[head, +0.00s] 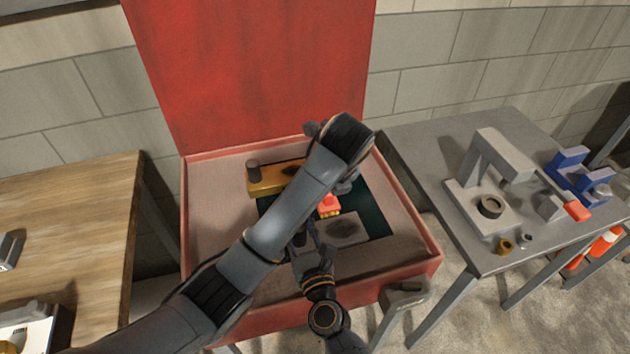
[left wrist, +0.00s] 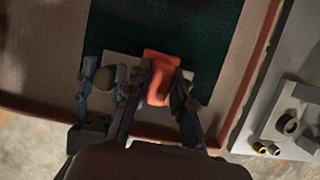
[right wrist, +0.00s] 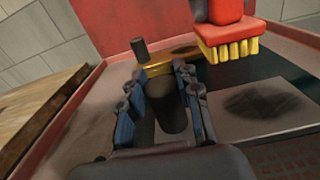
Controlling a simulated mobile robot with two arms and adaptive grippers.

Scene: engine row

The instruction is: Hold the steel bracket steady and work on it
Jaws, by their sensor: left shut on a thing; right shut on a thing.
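The steel bracket is a grey plate (head: 358,230) with a dark stain and a dark upright post (right wrist: 170,112). It lies on a green mat (head: 374,214) in an open red chest. My right gripper (head: 300,238) is shut on the post; its fingers (right wrist: 163,85) sit on either side of it. My left gripper (left wrist: 155,88) is shut on a red brush (head: 329,202) with yellow bristles (right wrist: 230,50). The brush is above the bracket's plate, bristles down, apart from it in the right wrist view. My left forearm hides part of the bracket in the head view.
A brass bracket (head: 266,181) with a dark post lies behind the steel one. The chest's red lid (head: 250,70) stands open at the back. A wooden table (head: 75,215) is at left. A grey table (head: 405,160) at right carries a press-like fixture (head: 484,160) and blue blocks (head: 575,178).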

